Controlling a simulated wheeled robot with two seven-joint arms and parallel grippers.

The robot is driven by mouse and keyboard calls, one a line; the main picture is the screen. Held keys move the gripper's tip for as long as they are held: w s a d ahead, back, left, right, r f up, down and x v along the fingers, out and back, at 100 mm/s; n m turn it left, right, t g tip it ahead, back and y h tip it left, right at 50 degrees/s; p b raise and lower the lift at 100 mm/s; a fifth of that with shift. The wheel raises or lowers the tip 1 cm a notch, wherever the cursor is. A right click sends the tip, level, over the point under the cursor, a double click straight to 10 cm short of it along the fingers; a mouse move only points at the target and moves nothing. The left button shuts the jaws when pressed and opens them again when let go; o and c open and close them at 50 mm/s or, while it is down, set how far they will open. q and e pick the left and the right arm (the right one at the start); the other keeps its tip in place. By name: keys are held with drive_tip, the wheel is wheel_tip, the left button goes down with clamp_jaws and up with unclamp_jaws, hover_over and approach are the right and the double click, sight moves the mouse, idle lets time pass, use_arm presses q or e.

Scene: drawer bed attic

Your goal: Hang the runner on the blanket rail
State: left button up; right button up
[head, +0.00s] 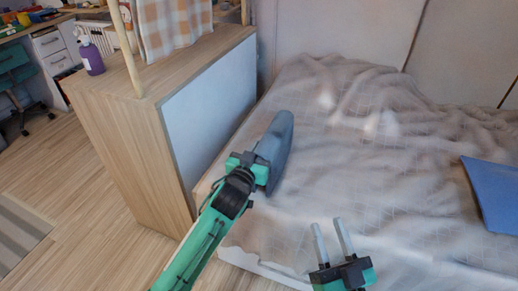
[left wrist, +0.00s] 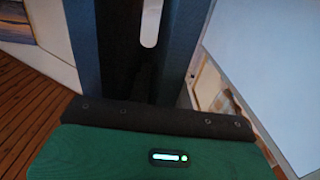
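A folded blue-grey cloth, apparently the runner (head: 276,150), hangs at my left gripper (head: 258,165) above the bed's near left edge. In the left wrist view, its dark blue folds (left wrist: 85,45) surround a pale finger, and the gripper seems shut on it; the fingertips are mostly hidden. My right gripper (head: 334,238) is open and empty over the bed's front part. Wooden posts (head: 127,48) stand on the cabinet at upper left, with an orange-and-white checked cloth (head: 172,25) between them. The horizontal blanket rail is not clearly in view.
The wooden cabinet (head: 120,130) stands left of the bed, with a purple bottle (head: 91,57) on top. A rumpled pale blanket (head: 370,150) covers the bed. A blue flat item (head: 494,190) lies at right. Floor at left is clear around a striped rug (head: 18,230).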

use_arm(q)
drive_tip(key=shift+o, duration=1)
